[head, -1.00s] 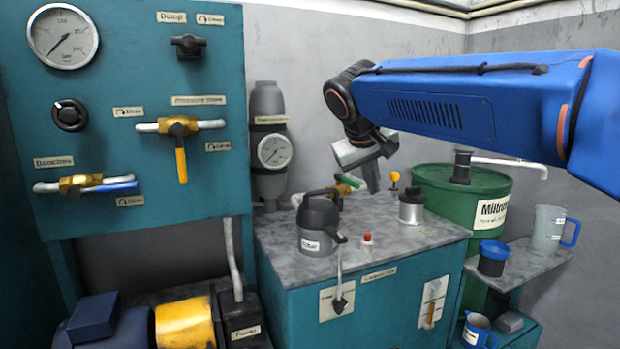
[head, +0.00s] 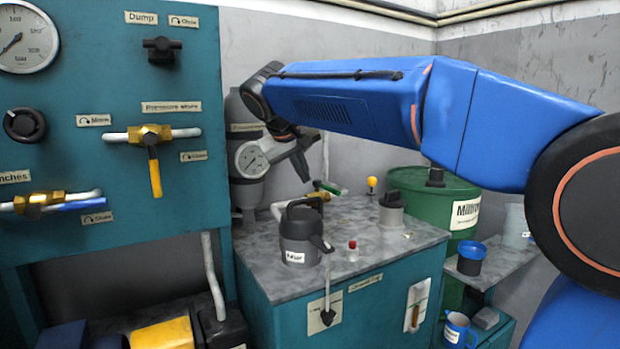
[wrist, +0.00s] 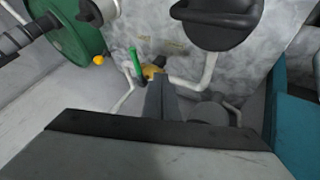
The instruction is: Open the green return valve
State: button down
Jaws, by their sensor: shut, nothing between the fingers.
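The return valve has a brass body and a green lever handle (head: 329,187), at the back of the tank top in the head view. In the wrist view its green handle (wrist: 137,66) stands near the image centre, left of the brass body (wrist: 151,71). My gripper (head: 305,176) points down, just up and left of the valve in the head view. Its fingers (wrist: 160,82) are together and empty, and their tips overlap the brass body's edge in the wrist view. I cannot tell whether they touch it. The handle looks clear of the fingers.
A dark can (head: 301,236) stands on the tank top (head: 385,237) in front of the valve. A grey cap (head: 391,212) and yellow knob (head: 372,182) are to the right. A white pipe (wrist: 208,72) runs beside the valve.

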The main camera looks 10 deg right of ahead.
aim_at(324, 186)
jog(key=shift+w+d+f, duration=1.5)
jog(key=shift+d, duration=0.25)
jog(key=shift+w+d+f, duration=1.45)
jog(key=shift+d, duration=0.25)
